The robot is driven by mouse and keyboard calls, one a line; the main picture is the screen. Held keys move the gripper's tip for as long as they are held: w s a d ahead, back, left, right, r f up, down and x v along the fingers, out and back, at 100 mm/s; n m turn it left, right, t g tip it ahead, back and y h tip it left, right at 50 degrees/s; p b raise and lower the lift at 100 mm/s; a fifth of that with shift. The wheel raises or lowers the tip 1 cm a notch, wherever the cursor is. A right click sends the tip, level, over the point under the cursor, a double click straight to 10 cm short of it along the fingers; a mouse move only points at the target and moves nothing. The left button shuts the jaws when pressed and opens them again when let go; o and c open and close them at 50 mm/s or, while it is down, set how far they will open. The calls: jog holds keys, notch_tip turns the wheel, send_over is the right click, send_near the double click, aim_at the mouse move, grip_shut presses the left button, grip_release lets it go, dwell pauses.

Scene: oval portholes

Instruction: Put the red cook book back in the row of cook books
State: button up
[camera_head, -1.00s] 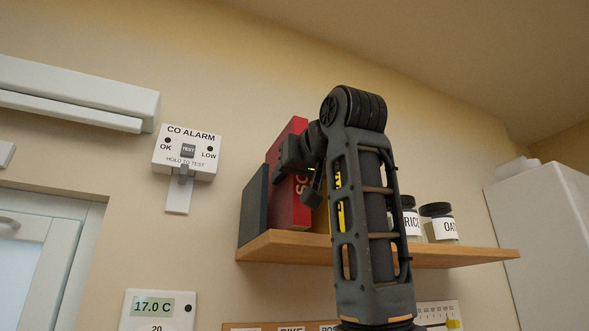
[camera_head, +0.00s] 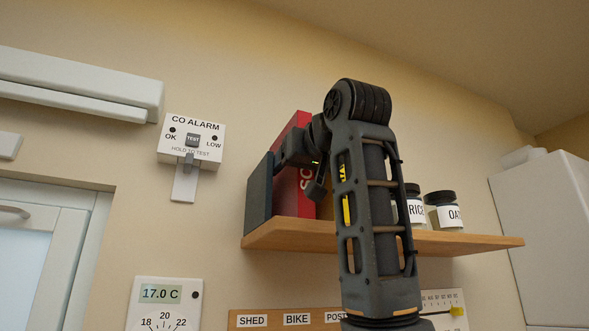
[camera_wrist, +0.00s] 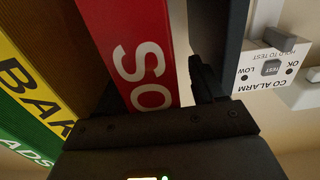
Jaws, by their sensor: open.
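The red cook book (camera_head: 291,190) stands upright on the wooden shelf (camera_head: 285,235), between a dark blue-grey book (camera_head: 258,195) and a brown-and-yellow one. In the wrist view the red book (camera_wrist: 130,45), with white letters "SO" showing, has the dark book (camera_wrist: 228,40) on its right and the yellow-and-brown book (camera_wrist: 30,75) on its left. My gripper (camera_wrist: 157,90) is open in front of the red spine. One dark finger shows beside its right edge; the other is hard to make out. In the head view my gripper (camera_head: 307,170) partly covers the row.
A green book (camera_wrist: 25,140) stands beyond the yellow one. A rice jar (camera_head: 415,208) and an oats jar (camera_head: 443,212) stand further right on the shelf. A CO alarm (camera_head: 191,142) hangs on the wall to the left.

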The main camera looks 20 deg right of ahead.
jog(key=s+b, duration=0.2)
jog(key=s, duration=0.5)
jog(key=shift+s+b, duration=0.3)
jog(key=shift+s, duration=0.1)
